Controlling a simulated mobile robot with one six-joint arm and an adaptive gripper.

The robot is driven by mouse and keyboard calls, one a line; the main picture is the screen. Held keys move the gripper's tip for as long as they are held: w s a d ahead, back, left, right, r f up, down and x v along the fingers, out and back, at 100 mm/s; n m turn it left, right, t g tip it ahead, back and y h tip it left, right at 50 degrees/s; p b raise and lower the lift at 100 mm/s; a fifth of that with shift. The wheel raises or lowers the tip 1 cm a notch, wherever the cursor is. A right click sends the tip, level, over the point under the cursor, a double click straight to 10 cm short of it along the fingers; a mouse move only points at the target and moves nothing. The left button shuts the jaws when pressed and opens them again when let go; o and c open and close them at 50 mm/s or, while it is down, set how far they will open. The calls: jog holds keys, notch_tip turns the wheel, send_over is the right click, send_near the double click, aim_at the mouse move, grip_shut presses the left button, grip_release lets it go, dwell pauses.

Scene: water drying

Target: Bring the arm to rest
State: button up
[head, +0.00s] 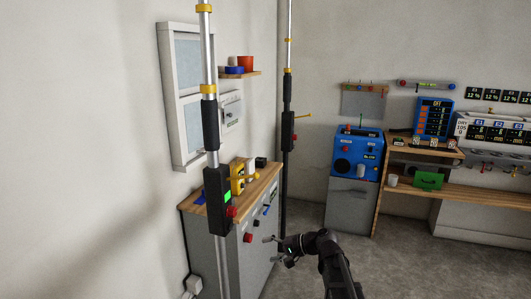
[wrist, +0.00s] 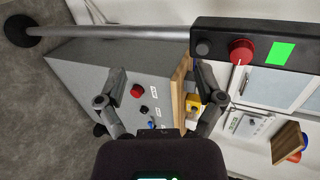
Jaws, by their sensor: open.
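My gripper (head: 272,249) is at the end of my dark arm, low in the middle of the head view, to the right of the grey cabinet (head: 256,247). In the wrist view my gripper (wrist: 160,85) has its two fingers spread apart, with nothing between them. Beyond the fingers the wrist view shows the grey cabinet (wrist: 75,75) with knobs on its face and a wooden top (wrist: 179,90). My fingers look clear of the cabinet, though the exact gap cannot be told.
A near pole with a dark control box (head: 218,200) stands before the cabinet; the box, with red button and green screen, also shows in the wrist view (wrist: 222,38). A second pole (head: 287,150) stands behind. A blue machine (head: 347,145) and wooden bench (head: 470,190) are right. Floor between is open.

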jog(key=s+d+f+n+g+h+p, duration=0.1)
jog(key=s+d+f+n+g+h, duration=0.1)
jog(key=s+d+f+h, duration=0.5)
jog(key=s+d+f+n+g+h, duration=0.25)
jog(key=s+d+h, duration=0.35)
jog(key=s+d, duration=0.35)
notch_tip(320, 180, up, 19)
jog(key=a+p, duration=0.1)
jog(key=p, duration=1.8)
jog(key=shift+s+t+p, duration=0.35)
jog(key=shift+s+t, duration=0.05)
jog(key=shift+t, duration=0.05)
jog(key=shift+f, duration=0.1)
